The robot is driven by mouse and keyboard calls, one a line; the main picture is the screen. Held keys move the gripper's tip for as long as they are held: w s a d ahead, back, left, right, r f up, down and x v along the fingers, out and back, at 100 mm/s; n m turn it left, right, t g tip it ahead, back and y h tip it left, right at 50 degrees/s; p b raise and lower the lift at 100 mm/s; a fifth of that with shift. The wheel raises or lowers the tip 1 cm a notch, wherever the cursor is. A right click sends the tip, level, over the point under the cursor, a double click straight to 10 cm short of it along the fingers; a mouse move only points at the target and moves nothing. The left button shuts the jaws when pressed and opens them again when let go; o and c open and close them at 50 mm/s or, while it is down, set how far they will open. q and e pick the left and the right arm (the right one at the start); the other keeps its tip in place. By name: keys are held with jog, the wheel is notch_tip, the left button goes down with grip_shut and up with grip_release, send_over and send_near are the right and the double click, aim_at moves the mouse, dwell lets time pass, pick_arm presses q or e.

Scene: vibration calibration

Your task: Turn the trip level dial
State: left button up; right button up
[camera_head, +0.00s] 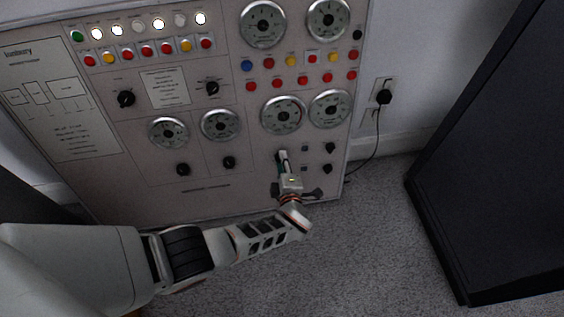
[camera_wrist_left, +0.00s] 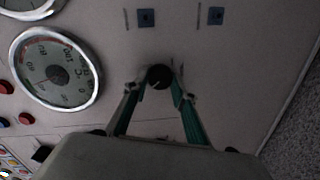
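A grey control panel (camera_head: 235,178) fills the upper left of the head view, with gauges, lamps and black knobs. My left gripper (camera_head: 283,158) is at its lower right part, below a round gauge (camera_head: 283,115). In the left wrist view, the two green-padded fingers of my left gripper (camera_wrist_left: 159,90) reach to the panel, one on each side of a small round black dial (camera_wrist_left: 159,77). Whether they touch it is unclear. The gripper hides this dial in the head view. No label beside it can be read. My right gripper is not in view.
Black knobs (camera_head: 329,148) sit right of the gripper, and two more (camera_head: 183,169) (camera_head: 229,162) to its left. A wall plug (camera_head: 384,97) with a cable is right of the panel. A dark cabinet (camera_head: 490,150) stands at the right. Carpet (camera_head: 350,250) between is clear.

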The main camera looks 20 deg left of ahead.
pick_arm(q)
jog(key=o, duration=0.4)
jog(key=shift+w+a, duration=0.1)
